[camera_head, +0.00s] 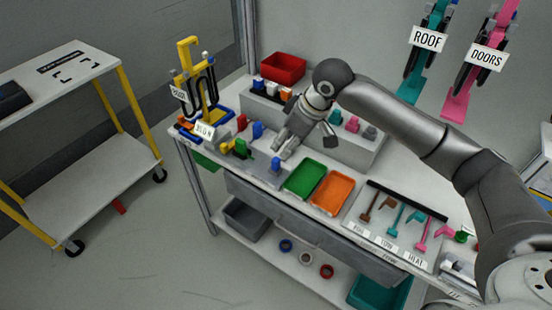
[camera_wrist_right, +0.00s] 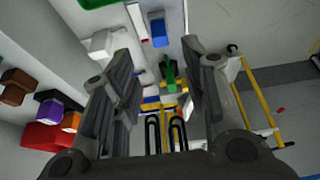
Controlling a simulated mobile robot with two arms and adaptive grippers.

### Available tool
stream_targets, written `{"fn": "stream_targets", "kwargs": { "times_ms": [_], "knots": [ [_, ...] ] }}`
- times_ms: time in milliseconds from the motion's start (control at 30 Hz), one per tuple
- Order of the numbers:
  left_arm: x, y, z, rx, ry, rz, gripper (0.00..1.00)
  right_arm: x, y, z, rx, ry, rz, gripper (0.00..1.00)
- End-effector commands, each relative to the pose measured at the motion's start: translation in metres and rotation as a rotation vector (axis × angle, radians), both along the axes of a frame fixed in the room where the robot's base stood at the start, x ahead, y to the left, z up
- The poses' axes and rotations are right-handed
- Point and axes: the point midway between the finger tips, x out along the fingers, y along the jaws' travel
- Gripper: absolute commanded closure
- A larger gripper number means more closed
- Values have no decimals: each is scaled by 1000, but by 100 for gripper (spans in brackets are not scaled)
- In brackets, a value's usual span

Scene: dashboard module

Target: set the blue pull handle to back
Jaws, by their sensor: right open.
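A blue handle-like piece (camera_head: 276,164) stands on the grey panel near the table's front edge, left of the green tray; it also shows in the wrist view (camera_wrist_right: 158,30), at the top between the fingers. A second blue piece (camera_head: 257,130) stands farther back beside a red one (camera_head: 242,122); I cannot tell for sure which blue piece is the pull handle. My right gripper (camera_head: 288,142) is open and empty, pointing down above the panel, behind the front blue piece. In the wrist view its fingers (camera_wrist_right: 157,52) are spread wide. My left gripper is not in view.
Green (camera_head: 306,180) and orange (camera_head: 332,190) trays lie right of the panel. A yellow stand (camera_head: 190,75) rises at the left end. A green piece (camera_head: 241,148) stands left of the front blue one. A raised grey shelf with coloured blocks and a red bin (camera_head: 283,69) are behind.

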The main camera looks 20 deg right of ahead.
Motion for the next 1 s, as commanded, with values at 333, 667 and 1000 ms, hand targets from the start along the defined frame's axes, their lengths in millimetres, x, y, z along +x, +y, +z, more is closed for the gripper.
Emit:
{"fn": "stream_targets", "kwargs": {
  "times_ms": [333, 667, 1000],
  "knots": [
    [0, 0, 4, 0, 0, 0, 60, 18, 16, -59, 0, 3, 1, 59],
    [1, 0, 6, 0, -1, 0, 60, 29, 23, -90, -1, -2, 1, 59],
    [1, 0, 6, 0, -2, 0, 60, 29, 24, -92, -1, -2, 1, 67]
  ]
}}
